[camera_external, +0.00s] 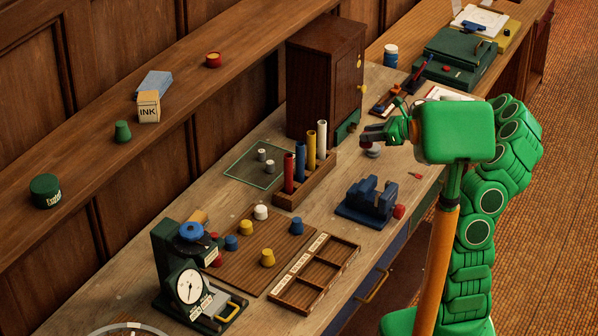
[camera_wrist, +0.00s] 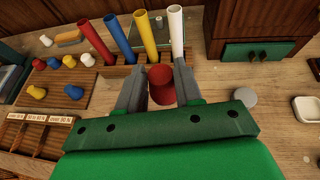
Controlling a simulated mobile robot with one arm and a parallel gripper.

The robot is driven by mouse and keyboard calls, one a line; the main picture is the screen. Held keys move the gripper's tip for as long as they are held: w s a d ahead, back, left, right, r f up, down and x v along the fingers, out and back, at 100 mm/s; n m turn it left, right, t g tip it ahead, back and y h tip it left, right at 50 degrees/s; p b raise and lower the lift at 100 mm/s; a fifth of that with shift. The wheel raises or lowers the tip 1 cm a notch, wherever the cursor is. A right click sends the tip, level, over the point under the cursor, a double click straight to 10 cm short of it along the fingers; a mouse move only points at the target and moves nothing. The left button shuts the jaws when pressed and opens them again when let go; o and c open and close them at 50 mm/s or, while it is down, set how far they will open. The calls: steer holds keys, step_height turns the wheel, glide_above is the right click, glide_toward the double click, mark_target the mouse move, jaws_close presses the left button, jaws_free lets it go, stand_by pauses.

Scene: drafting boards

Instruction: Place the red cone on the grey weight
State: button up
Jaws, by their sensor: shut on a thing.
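In the wrist view, my gripper (camera_wrist: 160,82) is shut on a red cone (camera_wrist: 161,84), which sits between the two grey fingers. A grey round weight (camera_wrist: 243,97) lies on the table just right of the right finger, apart from the cone. In the external view, my gripper (camera_external: 370,134) is in front of the wooden cabinet, above a small grey round thing (camera_external: 373,151) that appears to be the weight. The cone is mostly hidden there, and I cannot tell its exact height above the table.
A rack of red, blue, yellow and white tubes (camera_external: 309,160) stands left of my gripper. The wooden cabinet (camera_external: 325,80) is behind. A blue vise-like block (camera_external: 371,200) stands in front. A white dish (camera_wrist: 308,110) is at the wrist view's right. Bare table surrounds the weight.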

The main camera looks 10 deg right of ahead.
steer(key=w+d+m+t+h, duration=0.1)
steer(key=d+m+t, duration=0.1)
steer(key=d, duration=0.6)
glide_above(377, 148)
steer(key=shift+f, duration=4.45)
steer(key=shift+w+f+g, duration=0.15)
steer(key=shift+f+g, duration=0.1)
steer(key=shift+g, duration=0.05)
steer(key=shift+f, duration=1.45)
steer(key=shift+f, duration=0.1)
steer(key=o, duration=1)
